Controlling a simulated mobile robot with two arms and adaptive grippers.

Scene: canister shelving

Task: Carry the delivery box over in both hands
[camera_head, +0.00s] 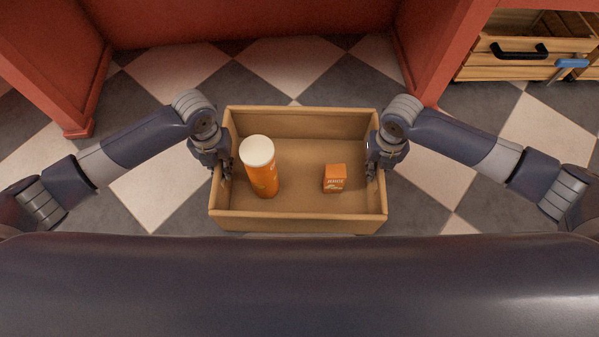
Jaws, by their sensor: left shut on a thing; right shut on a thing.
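The delivery box (298,222) is an open tan box held level in front of my body, above a checkered floor. My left gripper (226,172) is shut on its left wall. My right gripper (372,170) is shut on its right wall. Inside, an orange canister with a white lid (263,180) stands in the left part of the box. A small orange carton with white lettering (335,179) sits right of the middle. The fingertips are partly hidden by the grippers themselves.
A red cabinet or counter (250,20) runs along the back, with a red side panel (60,75) at the left and another (437,45) at the right. Wooden drawers or crates (500,66) with a black handle stand at the back right. The checkered floor (290,65) before the counter is clear.

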